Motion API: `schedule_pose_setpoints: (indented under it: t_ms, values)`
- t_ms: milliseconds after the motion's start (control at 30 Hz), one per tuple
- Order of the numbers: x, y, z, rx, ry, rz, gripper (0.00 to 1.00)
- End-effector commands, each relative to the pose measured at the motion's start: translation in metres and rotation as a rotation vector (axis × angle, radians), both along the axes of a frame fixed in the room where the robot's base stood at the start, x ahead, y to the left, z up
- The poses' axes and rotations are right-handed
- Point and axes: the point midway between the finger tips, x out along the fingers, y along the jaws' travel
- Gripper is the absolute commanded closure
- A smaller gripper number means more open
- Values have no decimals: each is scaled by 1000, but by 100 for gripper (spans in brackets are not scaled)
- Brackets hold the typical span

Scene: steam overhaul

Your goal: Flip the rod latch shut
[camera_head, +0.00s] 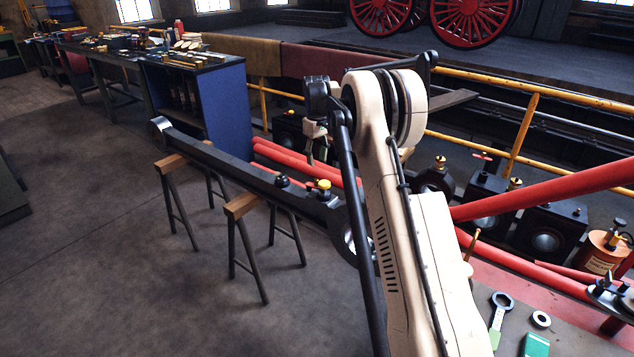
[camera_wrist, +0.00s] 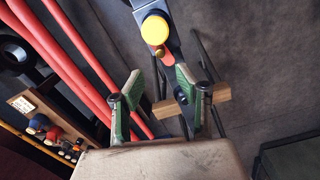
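A long dark rod (camera_head: 235,170) lies across two trestles, with a round eye at its far end and a larger ring (camera_head: 349,243) at its near end, partly behind my arm. A yellow round cap (camera_head: 323,185) and a black knob (camera_head: 282,180) stand on its top. The yellow cap also shows at the top of the wrist view (camera_wrist: 155,28). I cannot tell which fitting is the latch, or whether it is shut. My gripper (camera_head: 318,143) is above the rod. In the wrist view its green-padded fingers (camera_wrist: 158,76) are apart, with nothing held between them.
The wooden-topped trestles (camera_head: 240,204) stand on open floor. Red pipes (camera_head: 500,262) and a yellow railing (camera_head: 520,135) run behind and right of the rod. A blue-sided bench (camera_head: 228,105) stands behind. A spanner (camera_head: 499,312) lies on a surface at the lower right.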

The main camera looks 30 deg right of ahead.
Motion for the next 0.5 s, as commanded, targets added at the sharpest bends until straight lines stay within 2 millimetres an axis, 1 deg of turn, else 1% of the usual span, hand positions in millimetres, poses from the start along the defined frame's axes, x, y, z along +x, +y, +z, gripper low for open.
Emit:
schedule_pose_setpoints:
  t_ms: [33,200,400,500]
  values:
    - [0,0,-12,0,0,0,67]
    - [0,0,-44,0,0,0,67]
    - [0,0,-76,0,0,0,67]
    - [0,0,-86,0,0,0,67]
